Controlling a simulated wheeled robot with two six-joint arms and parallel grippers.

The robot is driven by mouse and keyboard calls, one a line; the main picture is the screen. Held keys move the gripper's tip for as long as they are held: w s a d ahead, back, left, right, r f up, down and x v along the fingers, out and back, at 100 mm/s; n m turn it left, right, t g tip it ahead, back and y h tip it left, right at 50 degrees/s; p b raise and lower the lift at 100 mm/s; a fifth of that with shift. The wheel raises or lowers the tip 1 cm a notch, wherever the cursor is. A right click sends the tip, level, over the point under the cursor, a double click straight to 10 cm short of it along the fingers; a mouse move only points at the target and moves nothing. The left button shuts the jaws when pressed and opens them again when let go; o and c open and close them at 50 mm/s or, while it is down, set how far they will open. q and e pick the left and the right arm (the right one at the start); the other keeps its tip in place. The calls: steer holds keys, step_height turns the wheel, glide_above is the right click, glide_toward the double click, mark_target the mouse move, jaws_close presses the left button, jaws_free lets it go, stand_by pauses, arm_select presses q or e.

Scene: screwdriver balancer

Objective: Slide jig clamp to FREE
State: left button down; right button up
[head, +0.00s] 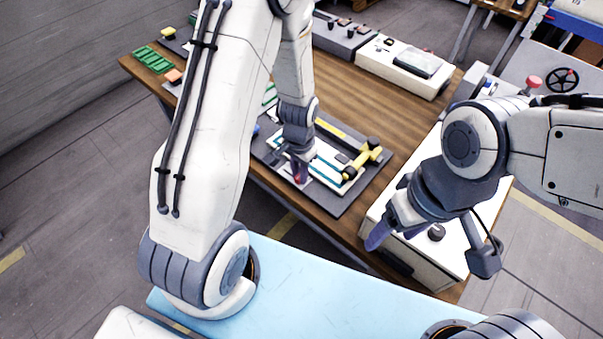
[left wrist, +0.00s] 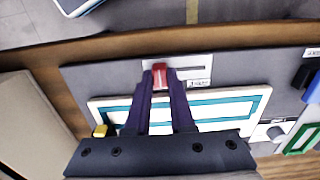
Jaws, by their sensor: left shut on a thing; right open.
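The red clamp knob (left wrist: 160,73) sits at the left end of a light label plate (left wrist: 200,62), and a dark slot runs to the right of it in the left wrist view. My left gripper (left wrist: 160,80) is shut on the red knob, one finger on each side. In the head view my left gripper (head: 300,174) reaches down to the front edge of the dark jig board (head: 345,203), with a little red showing at its tips. The lettering on the plate is too small to read. My right gripper (head: 378,233) is open and empty, beside the white box at the right.
A white panel with teal strips (left wrist: 230,100) lies on the board just behind the knob. A yellow clamp (head: 362,160) stands at the board's right. A white box (head: 425,255) with a black knob stands further right. The wooden table (head: 375,110) is clear behind the board.

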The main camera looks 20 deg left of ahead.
mark_target(284, 170)
arm_select(q)
steer(key=a, duration=0.1)
steer(key=w+a, duration=0.1)
steer(key=a, duration=0.1)
steer(key=w+a, duration=0.1)
steer(key=a, duration=0.1)
steer(key=shift+a, duration=0.25)
steer(key=c, duration=0.8)
jaws_free()
steer(key=shift+a, duration=0.15)
steer(key=shift+o, duration=0.2)
step_height(284, 170, up, 11)
steer(key=shift+f, duration=0.2)
